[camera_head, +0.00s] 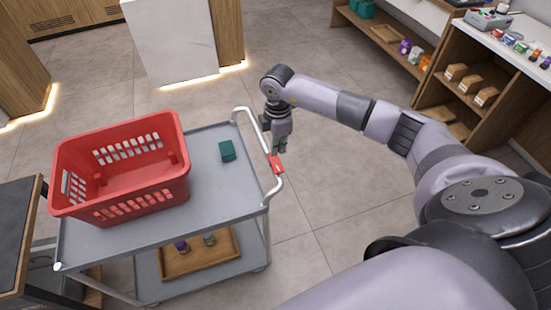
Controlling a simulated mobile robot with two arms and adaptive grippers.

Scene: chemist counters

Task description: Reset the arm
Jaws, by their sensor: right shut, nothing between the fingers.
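My right arm comes in from the lower right and reaches to the middle of the view. My right gripper (280,146) points down at the handle end of the grey cart (215,200). It is shut and empty. It appears beside the white handle (252,128) and its red part (276,165); whether it touches the handle I cannot tell. My left gripper is not in view.
A red basket (122,170) stands on the cart's top, with a small dark green box (227,151) right of it. A wooden tray (202,263) with small bottles lies on the lower shelf. Shelves (480,85) stand at the right. Floor between is clear.

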